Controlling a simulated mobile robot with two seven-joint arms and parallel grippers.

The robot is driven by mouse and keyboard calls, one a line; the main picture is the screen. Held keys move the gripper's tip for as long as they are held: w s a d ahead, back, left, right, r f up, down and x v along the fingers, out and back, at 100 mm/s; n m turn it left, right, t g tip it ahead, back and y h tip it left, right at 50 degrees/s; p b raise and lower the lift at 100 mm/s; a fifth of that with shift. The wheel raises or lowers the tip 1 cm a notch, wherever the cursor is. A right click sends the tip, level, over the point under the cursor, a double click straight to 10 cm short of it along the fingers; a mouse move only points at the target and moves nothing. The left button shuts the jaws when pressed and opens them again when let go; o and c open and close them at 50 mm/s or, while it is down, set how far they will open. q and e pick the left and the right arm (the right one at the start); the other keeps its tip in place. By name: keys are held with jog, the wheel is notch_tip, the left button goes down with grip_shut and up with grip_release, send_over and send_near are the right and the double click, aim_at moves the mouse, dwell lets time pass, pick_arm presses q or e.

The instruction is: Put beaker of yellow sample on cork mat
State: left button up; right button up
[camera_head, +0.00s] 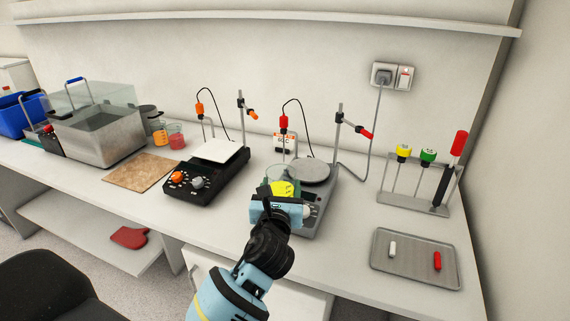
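The beaker of yellow sample (285,187) is at the centre, at the front edge of the right stirrer's round plate as seen here. Its lower part is hidden behind my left gripper (278,197). The gripper's blue body is right in front of the beaker, and its fingers are hard to make out. I cannot tell whether they are closed on the glass, or whether the beaker is resting or lifted. The cork mat (138,172) lies flat and bare on the bench at the left. My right gripper is not in view.
A black stirrer (205,178) with a white plate stands between the mat and the beaker. The right stirrer (312,172) has a round grey plate. Beakers of orange (158,134) and red (176,138) stand behind the mat. A tray (405,269) lies right.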

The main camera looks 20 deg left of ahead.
pick_arm(q)
jog(key=s+d+f+m+h, duration=0.1)
jog(key=s+d+f+h, duration=0.1)
jog(key=s, duration=0.6)
jog(key=s+d+f+m+h, duration=0.2)
jog(key=s+f+h, duration=0.1)
jog(key=s, duration=0.4)
jog(key=shift+s+d+f+m+t+h, duration=0.2)
jog(key=shift+s+d+m+t+h, duration=0.1)
jog(key=shift+s+t+h, duration=0.15)
jog(key=shift+w+a, duration=0.15)
